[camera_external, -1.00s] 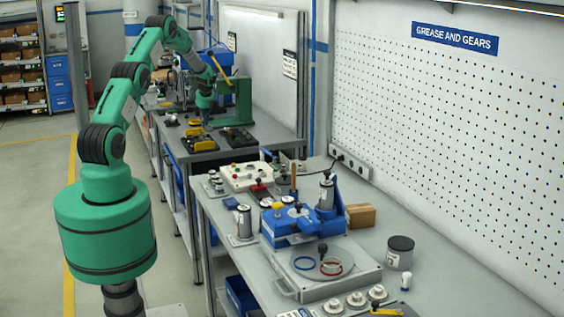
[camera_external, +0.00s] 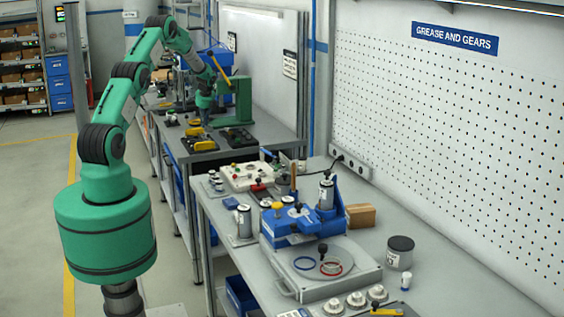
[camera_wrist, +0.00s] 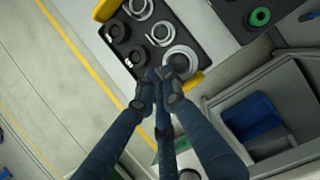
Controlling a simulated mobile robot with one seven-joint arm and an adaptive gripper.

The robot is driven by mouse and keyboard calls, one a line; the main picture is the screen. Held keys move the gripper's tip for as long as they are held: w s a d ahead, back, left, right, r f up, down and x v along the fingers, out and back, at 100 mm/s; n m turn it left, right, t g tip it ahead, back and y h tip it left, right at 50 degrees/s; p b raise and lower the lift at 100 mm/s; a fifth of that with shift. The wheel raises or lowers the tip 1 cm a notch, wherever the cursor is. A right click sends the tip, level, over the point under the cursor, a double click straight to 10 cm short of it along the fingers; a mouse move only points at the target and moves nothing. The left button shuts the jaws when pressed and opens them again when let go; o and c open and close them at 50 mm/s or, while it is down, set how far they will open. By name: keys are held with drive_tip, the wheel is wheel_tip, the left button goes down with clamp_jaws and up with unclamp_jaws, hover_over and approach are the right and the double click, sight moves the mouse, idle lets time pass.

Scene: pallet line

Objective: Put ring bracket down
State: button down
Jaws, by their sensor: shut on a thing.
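My gripper (camera_wrist: 165,78) is shut at the edge of a black tray (camera_wrist: 128,63) with yellow handles. A silver ring (camera_wrist: 182,63), which I take to be the ring bracket, is right at my fingertips, with its near rim partly hidden by them. I cannot tell whether it touches the tray floor. In the external view my gripper (camera_external: 206,117) is small, above the far bench near the yellow-handled tray (camera_external: 200,145), and the ring cannot be made out.
The tray also holds black rings (camera_wrist: 117,30) and other silver rings (camera_wrist: 162,33). A second dark tray (camera_external: 237,138) lies to the right. In the wrist view a blue bin (camera_wrist: 252,115) sits lower right, and open floor with a yellow line (camera_wrist: 80,62) lies left.

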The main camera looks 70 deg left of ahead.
wheel_tip(320, 180, up, 10)
drive_tip(key=r, duration=0.1)
drive_tip(key=w+d+r+m+b, duration=0.1)
drive_tip(key=w+d, duration=0.4)
drive_tip(key=d, duration=0.3)
drive_tip(key=w+d+m+t, duration=0.1)
drive_tip(key=w+d, duration=0.3)
drive_tip(key=d, duration=0.3)
drive_tip(key=w+d+r+m+b, duration=0.1)
drive_tip(key=w+d, duration=0.4)
drive_tip(key=d, duration=0.3)
drive_tip(key=w+d+m+t+b, duration=0.1)
drive_tip(key=w+d+m, duration=0.1)
drive_tip(key=d, duration=1)
drive_tip(key=w+d+m+t+b, duration=0.1)
drive_tip(key=w+d+m, duration=0.1)
drive_tip(key=d, duration=0.9)
drive_tip(key=s+d+f+m+h+b, duration=0.15)
drive_tip(key=s+d, duration=0.25)
drive_tip(key=d, duration=0.9)
drive_tip(key=s+d+m+t, duration=0.1)
drive_tip(key=s+d+m, duration=0.25)
drive_tip(key=d, duration=0.85)
drive_tip(key=s+d+m+h+b, duration=0.1)
drive_tip(key=s+d, duration=0.3)
drive_tip(key=d, duration=0.9)
drive_tip(key=shift+a+f, duration=0.1)
drive_tip(key=shift+f, duration=7.2)
